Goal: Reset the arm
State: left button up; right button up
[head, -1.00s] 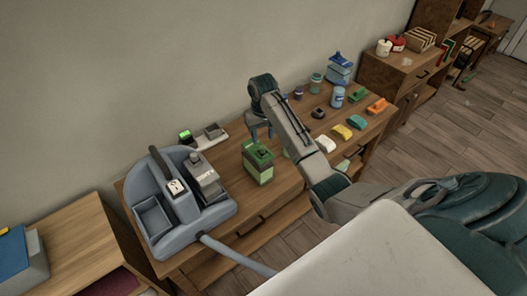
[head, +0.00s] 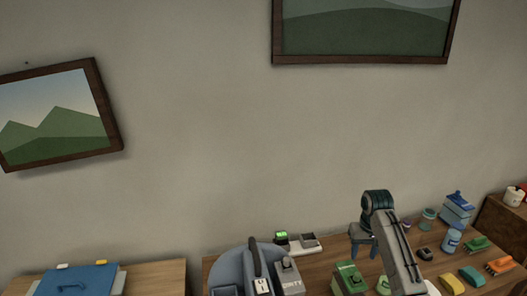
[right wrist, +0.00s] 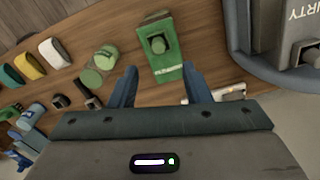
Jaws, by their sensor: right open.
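My right gripper (head: 363,248) hangs over the wooden table with its fingers pointing down. It is open and empty in the right wrist view (right wrist: 160,82), its two blue fingers apart. A green box (head: 349,279) with a knob on top stands on the table just below and to the left of the gripper in the head view. In the right wrist view the green box (right wrist: 166,62) lies beyond the gap between the fingertips, apart from them. My left arm and gripper are not in view.
A grey-blue caddy (head: 231,270) stands left of the green box. Bottles, such as a blue one (head: 451,240), and coloured brushes and sponges, including a yellow one (head: 451,284), lie to the right. A blue folder (head: 77,281) lies on the left cabinet. Framed pictures hang on the wall.

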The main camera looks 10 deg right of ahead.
jog(key=s+a+f+n+t+h, duration=0.1)
jog(key=s+a+f, duration=0.35)
jog(key=s, duration=0.55)
jog(key=s+a+f+n+t, duration=0.1)
jog(key=s+a+f, duration=0.4)
jog(key=s, duration=0.5)
jog(key=s+a+r+n+t, duration=0.1)
jog(key=s+a+r, duration=0.1)
jog(key=s, duration=0.7)
jog(key=s+a+r+t, duration=0.1)
jog(key=s+r, duration=0.1)
jog(key=s, duration=0.7)
notch_tip(320, 180, down, 40)
jog(key=d+g+b, duration=0.2)
jog(key=d+b, duration=0.1)
jog(key=b, duration=0.5)
jog(key=s+f+b, duration=0.3)
jog(key=s+f, duration=0.6)
jog(key=f, duration=0.3)
jog(key=s+f+b, duration=0.3)
jog(key=s+f, duration=0.6)
jog(key=f, duration=0.3)
jog(key=shift+s+d+f+m+g, duration=0.25)
jog(key=shift+s+d+m+g, duration=0.05)
jog(key=shift+s+d+g, duration=0.1)
